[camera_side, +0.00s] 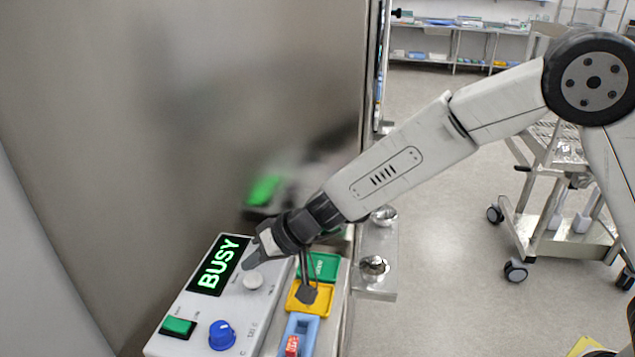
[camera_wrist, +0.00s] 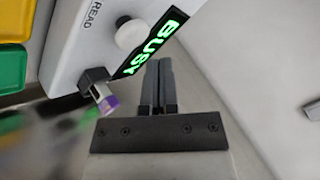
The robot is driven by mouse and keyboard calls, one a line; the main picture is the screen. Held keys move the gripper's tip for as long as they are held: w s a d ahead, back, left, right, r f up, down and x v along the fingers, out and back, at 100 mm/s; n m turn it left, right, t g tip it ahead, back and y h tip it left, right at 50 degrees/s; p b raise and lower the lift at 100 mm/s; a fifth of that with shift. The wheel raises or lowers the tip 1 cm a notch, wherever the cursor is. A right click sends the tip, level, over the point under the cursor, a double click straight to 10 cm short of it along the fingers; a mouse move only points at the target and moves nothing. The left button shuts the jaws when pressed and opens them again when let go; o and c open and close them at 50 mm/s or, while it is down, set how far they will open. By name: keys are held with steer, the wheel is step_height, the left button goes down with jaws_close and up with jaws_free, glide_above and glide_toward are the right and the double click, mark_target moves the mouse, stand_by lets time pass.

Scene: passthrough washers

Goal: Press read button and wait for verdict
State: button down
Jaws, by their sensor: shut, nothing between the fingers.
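The reader box (camera_side: 192,318) is light grey with a dark display (camera_side: 219,265) showing BUSY in green letters. A white round button (camera_side: 253,280) sits beside the display; in the wrist view the button (camera_wrist: 130,35) has the label READ next to it. My gripper (camera_side: 251,262) is shut and empty, its tips just above the box near the button and display. In the wrist view, my gripper's fingers (camera_wrist: 158,64) lie side by side, with the tips over the display's lower end and apart from the button in the picture.
The box also carries a green switch (camera_side: 178,327) and a blue knob (camera_side: 222,335). Green (camera_side: 324,266), yellow (camera_side: 322,301) and blue (camera_side: 307,325) holders stand to its right. A metal wall (camera_side: 180,110) rises behind. A silver-and-purple piece (camera_wrist: 103,98) shows near my fingers.

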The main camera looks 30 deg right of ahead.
mark_target(257, 279)
steer(key=shift+r, duration=2.15)
steer(key=s+d+f+g+h, duration=0.1)
steer(key=s+d+f+h, duration=0.1)
steer(key=s+d, duration=0.4)
steer(key=s+d+f+g+h, duration=0.1)
steer(key=s+d+f+h, duration=0.1)
steer(key=s+d, duration=0.5)
steer(key=s+d+f+m+g+h, duration=0.1)
steer(key=s+d+f+h, duration=0.2)
steer(key=s+d, duration=0.4)
steer(key=d, duration=0.9)
steer(key=shift+s, duration=0.15)
